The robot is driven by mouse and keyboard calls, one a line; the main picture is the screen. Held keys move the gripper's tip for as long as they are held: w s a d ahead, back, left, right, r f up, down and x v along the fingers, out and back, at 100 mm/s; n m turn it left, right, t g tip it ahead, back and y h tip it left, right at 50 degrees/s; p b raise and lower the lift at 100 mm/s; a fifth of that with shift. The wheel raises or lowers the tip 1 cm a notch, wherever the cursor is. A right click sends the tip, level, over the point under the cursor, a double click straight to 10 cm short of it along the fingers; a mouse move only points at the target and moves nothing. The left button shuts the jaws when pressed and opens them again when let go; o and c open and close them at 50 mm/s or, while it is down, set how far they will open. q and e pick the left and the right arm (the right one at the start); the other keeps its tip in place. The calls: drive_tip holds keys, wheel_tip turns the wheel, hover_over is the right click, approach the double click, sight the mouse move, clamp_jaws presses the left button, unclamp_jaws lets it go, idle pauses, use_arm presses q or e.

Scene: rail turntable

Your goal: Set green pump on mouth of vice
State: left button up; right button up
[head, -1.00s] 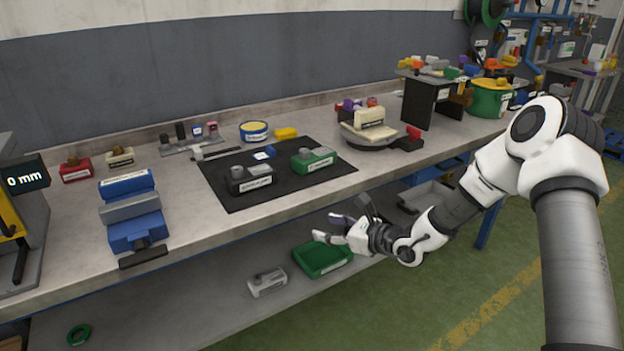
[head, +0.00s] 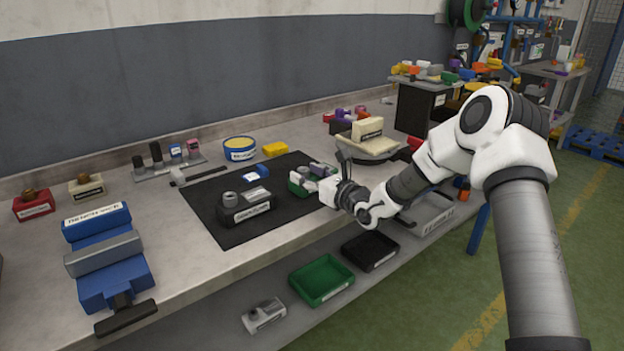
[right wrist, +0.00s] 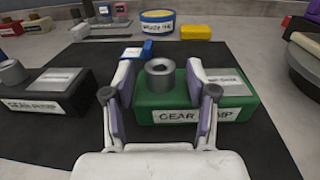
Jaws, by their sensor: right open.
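The green gear pump (head: 301,186) lies on the black mat (head: 220,232); in the right wrist view it is a green block (right wrist: 176,98) with a grey round port on top and a white label. My right gripper (head: 326,172) is open at the pump; in the right wrist view its two fingers (right wrist: 158,110) stand apart in front of the pump's near side, around the port's width. The blue vice (head: 112,272) stands at the left front of the bench, with grey jaw blocks and a black handle. My left gripper is not in view.
A dark gear pump (head: 246,208) sits left of the green one on the mat. A round turntable (head: 362,155) with a cream block stands to the right. Green (head: 322,282) and black (head: 370,250) trays lie on the lower shelf. Bench space between vice and mat is clear.

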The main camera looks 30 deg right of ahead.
drive_tip(key=shift+w+a, duration=0.15)
drive_tip(key=shift+w, duration=0.8)
drive_tip(key=shift+s+r, duration=0.1)
drive_tip(key=shift+s, duration=0.05)
drive_tip(key=shift+c, duration=0.3)
clamp_jaws()
drive_tip(key=shift+r, duration=0.1)
